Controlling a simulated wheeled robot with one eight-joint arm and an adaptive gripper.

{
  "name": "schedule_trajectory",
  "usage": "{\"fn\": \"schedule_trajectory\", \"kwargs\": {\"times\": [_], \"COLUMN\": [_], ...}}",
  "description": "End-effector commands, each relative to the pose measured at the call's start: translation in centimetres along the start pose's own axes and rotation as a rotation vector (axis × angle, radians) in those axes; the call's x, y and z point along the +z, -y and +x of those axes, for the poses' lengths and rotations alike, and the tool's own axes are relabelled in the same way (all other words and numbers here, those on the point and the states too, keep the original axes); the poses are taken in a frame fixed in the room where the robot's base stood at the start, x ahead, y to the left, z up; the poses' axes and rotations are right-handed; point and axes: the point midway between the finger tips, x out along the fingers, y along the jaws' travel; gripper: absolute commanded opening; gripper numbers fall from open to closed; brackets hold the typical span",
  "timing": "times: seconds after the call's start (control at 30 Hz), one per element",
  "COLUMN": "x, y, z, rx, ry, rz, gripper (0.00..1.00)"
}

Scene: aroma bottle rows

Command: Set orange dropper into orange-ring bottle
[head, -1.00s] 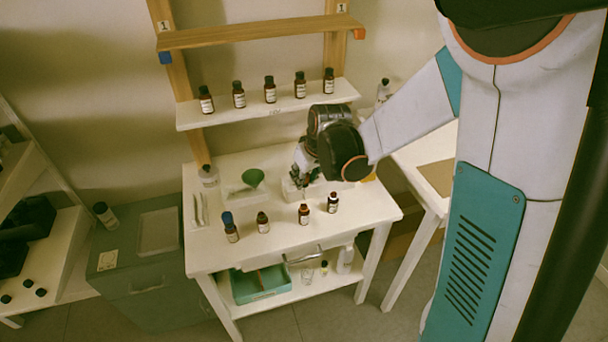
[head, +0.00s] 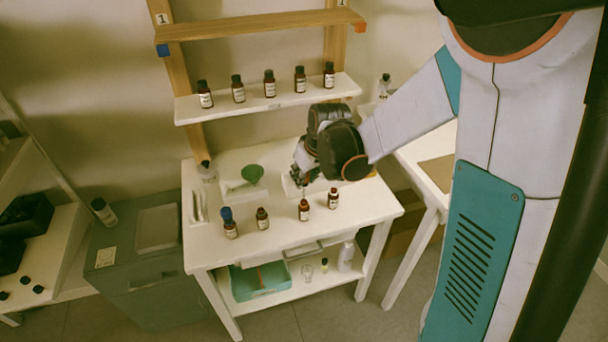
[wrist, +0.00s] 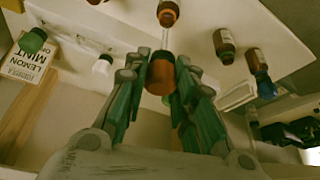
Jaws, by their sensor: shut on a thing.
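My gripper (wrist: 160,90) is shut on the orange dropper (wrist: 160,75), held by its orange bulb, with the clear glass tube pointing toward the top of the wrist view. Beyond the tube tip is a brown bottle (wrist: 168,13) with a reddish-orange neck; tip and bottle look close, but I cannot tell whether they touch. In the head view my gripper (head: 299,180) is above the table, behind the front row of brown bottles, including two on the right (head: 304,211) (head: 333,199). The dropper is too small to make out there, and I cannot tell the ring colours.
Two more bottles stand left in the row, one dark-topped (head: 262,219) and one blue-topped (head: 230,224). Several bottles line the shelf (head: 310,97). A lemon mint card (wrist: 25,72) shows in the wrist view. The table front is clear.

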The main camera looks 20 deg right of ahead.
Motion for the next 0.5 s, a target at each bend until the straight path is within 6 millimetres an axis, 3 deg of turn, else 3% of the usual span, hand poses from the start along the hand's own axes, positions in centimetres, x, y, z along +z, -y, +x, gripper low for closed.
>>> {"fn": "schedule_trajectory", "kwargs": {"times": [0.5], "x": [0.17], "y": [0.00], "z": [0.40], "rx": [0.000], "ry": [0.000], "rz": [0.000], "gripper": [0.18]}}
